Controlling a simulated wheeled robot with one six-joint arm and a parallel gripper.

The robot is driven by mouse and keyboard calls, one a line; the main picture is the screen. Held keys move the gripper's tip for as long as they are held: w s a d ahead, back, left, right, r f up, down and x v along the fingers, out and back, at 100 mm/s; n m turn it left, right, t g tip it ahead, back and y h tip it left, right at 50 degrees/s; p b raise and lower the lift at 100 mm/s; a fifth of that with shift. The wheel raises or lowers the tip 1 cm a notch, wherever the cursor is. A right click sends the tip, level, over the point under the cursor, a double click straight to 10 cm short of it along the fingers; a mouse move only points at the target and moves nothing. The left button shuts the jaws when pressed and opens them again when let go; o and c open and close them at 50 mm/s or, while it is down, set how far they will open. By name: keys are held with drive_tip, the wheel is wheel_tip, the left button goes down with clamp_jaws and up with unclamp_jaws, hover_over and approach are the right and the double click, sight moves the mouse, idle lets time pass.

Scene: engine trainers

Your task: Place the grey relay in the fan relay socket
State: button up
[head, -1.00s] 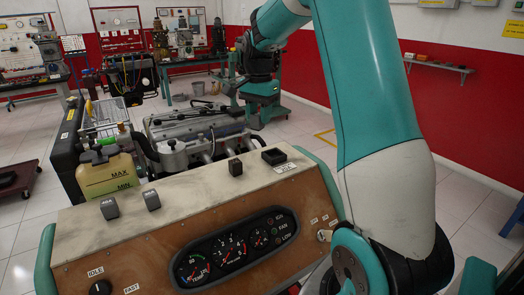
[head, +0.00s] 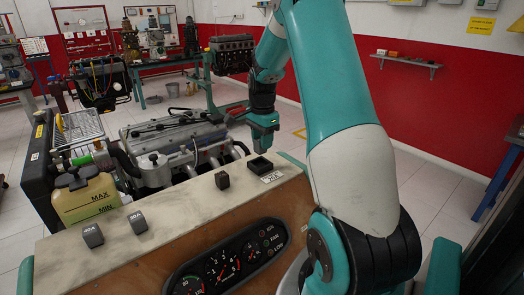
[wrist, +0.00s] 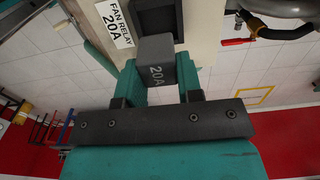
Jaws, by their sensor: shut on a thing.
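The grey relay (wrist: 156,62), marked 20A, is held between the fingers of my gripper (wrist: 157,84) in the wrist view. The fan relay socket (wrist: 158,18) is a dark square frame just beyond the relay, beside a label reading FAN RELAY 20A. The relay's far end overlaps the socket's near edge in that view; I cannot tell whether they touch. In the head view my gripper (head: 262,140) points down just behind the socket (head: 260,167) on the console top. The held relay cannot be made out clearly there.
Two grey relays marked 40A (head: 93,235) (head: 138,222) stand on the left of the console top (head: 180,210). A small dark block (head: 222,180) stands left of the socket. The engine (head: 175,140) and a yellowish reservoir (head: 88,200) are behind the console.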

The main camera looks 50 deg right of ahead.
sight(262, 153)
drive_tip(key=shift+f+p, duration=0.55)
drive_tip(key=shift+f, duration=2)
drive_tip(key=shift+f, duration=0.1)
drive_tip(key=o, duration=0.9)
